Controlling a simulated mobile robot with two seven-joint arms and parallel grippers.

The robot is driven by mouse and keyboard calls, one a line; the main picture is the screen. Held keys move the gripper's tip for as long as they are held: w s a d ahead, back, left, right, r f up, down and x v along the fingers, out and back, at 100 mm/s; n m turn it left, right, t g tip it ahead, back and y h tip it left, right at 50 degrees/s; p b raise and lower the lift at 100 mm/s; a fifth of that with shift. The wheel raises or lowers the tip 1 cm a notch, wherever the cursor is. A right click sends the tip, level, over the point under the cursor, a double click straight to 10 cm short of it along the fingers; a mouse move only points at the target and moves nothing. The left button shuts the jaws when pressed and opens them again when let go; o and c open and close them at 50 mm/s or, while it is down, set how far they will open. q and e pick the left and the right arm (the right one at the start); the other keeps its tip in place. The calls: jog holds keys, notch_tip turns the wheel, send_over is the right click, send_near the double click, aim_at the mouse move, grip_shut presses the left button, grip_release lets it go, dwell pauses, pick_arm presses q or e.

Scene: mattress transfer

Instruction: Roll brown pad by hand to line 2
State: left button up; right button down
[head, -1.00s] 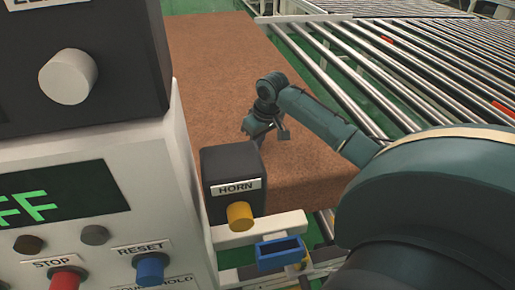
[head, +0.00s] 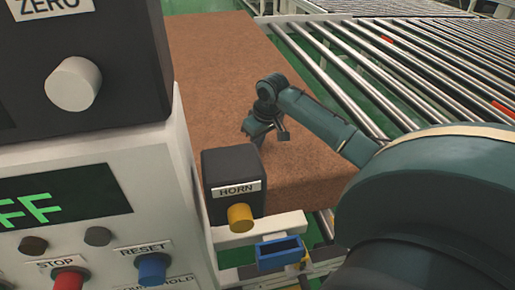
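The brown pad (head: 215,60) is a long flat slab that runs away from me through the middle of the head view. Its near left part is hidden behind the control cabinet and the horn box. My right arm comes in from the right, and its gripper (head: 262,137) is at the near part of the pad, pointing down. I cannot tell whether its fingers touch the pad or are apart from each other. My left gripper is not in view.
A control cabinet (head: 160,220) with STOP and RESET buttons fills the left. A black HORN box (head: 232,170) with a yellow button stands in front of the pad. Roller conveyors (head: 400,60) lie to the right, with green floor (head: 310,70) beside the pad. A blue holder (head: 280,252) sits low in front.

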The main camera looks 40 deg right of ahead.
jog(key=shift+s+a+f, duration=0.1)
jog(key=shift+s+f, duration=0.05)
jog(key=shift+f, duration=0.2)
dwell(0.5)
jog(key=shift+s+d, duration=0.15)
jog(key=shift+d, duration=0.1)
jog(key=shift+s+d, duration=2.2)
jog(key=shift+d, duration=1.7)
jog(key=shift+s+d, duration=2.15)
jog(key=shift+d, duration=1.8)
jog(key=shift+s+d, duration=2.2)
jog(key=shift+d, duration=1.7)
jog(key=s+d+b, duration=0.1)
jog(key=s+d, duration=0.2)
jog(key=d, duration=0.2)
jog(key=shift+d+f, duration=0.15)
jog(key=shift+d, duration=0.15)
jog(key=shift+w+a, duration=0.1)
jog(key=shift+a, duration=0.05)
notch_tip(320, 180, up, 8)
jog(key=p, duration=0.1)
jog(key=shift+d+f, duration=0.15)
jog(key=shift+d, duration=0.1)
jog(key=shift+w, duration=0.1)
